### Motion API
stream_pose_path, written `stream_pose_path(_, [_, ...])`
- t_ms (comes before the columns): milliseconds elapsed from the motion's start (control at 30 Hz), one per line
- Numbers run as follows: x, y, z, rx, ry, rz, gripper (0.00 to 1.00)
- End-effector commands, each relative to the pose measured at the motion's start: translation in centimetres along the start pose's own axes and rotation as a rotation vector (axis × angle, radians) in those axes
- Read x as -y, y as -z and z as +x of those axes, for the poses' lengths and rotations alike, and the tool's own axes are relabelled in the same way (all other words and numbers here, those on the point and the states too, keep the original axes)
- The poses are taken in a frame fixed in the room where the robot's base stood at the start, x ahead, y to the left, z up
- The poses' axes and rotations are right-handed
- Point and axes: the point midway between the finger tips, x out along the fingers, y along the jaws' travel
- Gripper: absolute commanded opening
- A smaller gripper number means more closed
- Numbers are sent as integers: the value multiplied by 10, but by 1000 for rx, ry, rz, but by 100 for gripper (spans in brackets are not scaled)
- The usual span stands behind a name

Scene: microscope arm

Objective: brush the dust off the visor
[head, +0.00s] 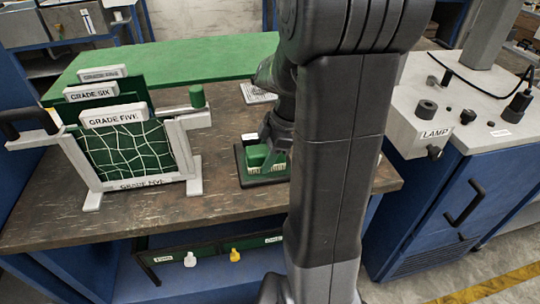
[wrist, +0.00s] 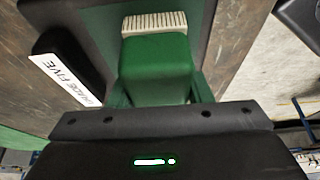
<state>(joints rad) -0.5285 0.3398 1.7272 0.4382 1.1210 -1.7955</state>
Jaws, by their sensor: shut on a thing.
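My gripper (head: 272,146) reaches down over the table and is shut on a green block-shaped brush (head: 256,155). In the wrist view the brush (wrist: 155,58) sits in front of my gripper, with a pale bristle strip (wrist: 161,23) at its far end. The brush is over a dark flat base (head: 262,181); I cannot tell whether it touches it. No part is clearly marked as the visor. A dark green panel (head: 133,158) crossed by white web-like lines stands upright in a white frame at the left, under a GRADE FIVE tag (head: 114,115).
GRADE SIX (head: 90,91) and another tagged panel (head: 102,72) stand behind it. A dark grip (head: 20,120) sticks out leftward. A green board (head: 180,58) lies at the back. My arm hides the table's right part.

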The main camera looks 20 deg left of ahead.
Motion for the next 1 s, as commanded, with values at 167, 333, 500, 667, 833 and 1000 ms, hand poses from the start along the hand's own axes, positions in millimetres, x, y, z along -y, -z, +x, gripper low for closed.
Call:
stream_pose_path(167, [1, 0, 2, -1, 4, 2, 27])
stream_pose_path(333, [1, 2, 3, -1, 5, 2, 27])
stream_pose_path(500, [2, 11, 7, -1, 6, 0, 27])
stream_pose_path(667, [2, 19, 9, -1, 6, 1, 27])
stream_pose_path(833, [1, 19, 8, -1, 5, 2, 27])
stream_pose_path(1000, [1, 18, 8, -1, 4, 3, 27])
